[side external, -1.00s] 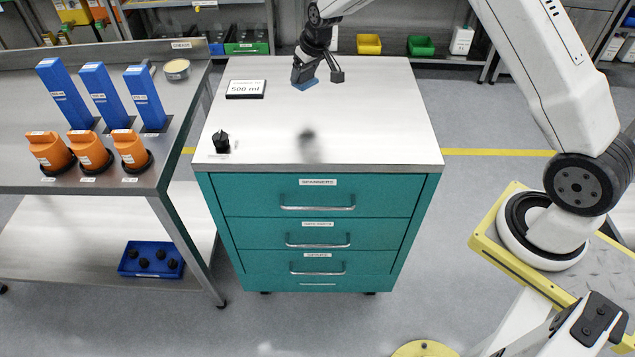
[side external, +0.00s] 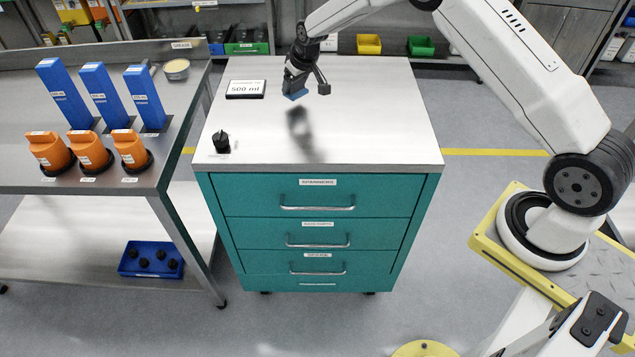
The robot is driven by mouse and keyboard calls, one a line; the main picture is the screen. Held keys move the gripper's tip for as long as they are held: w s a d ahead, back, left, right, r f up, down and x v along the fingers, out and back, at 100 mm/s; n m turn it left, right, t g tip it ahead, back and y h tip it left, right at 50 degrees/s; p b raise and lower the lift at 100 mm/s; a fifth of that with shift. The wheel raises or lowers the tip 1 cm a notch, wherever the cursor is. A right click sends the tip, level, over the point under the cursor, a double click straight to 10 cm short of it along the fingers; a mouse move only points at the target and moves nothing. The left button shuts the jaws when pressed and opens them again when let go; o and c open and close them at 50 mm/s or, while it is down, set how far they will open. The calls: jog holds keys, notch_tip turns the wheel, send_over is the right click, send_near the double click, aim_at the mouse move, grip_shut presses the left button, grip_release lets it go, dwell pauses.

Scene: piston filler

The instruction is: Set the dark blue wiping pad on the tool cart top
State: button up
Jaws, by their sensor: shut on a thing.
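The dark blue wiping pad (side external: 295,94) is held at the lower end of my gripper (side external: 296,85), above the tool cart top. My gripper is shut on the pad; the fingers are small and dark in this view. The tool cart top (side external: 390,125) is a pale flat surface over teal drawers. A dark shadow lies on it below and slightly right of the pad, apart from the pad, so the pad appears to be in the air. The pad's exact height is hard to tell.
A black "500 ml" sign (side external: 245,89) and a black knob (side external: 221,143) stand on the cart top's left side. The bench (side external: 100,180) at left holds blue blocks (side external: 104,95), orange parts (side external: 90,150) and a round tin (side external: 176,69). The cart top's right half is clear.

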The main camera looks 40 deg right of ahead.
aim_at(298, 86)
jog(key=shift+f, duration=1.3)
jog(key=shift+s+f, duration=0.1)
jog(key=shift+f, duration=0.05)
jog(key=o, duration=1.2)
jog(key=shift+v, duration=6.15)
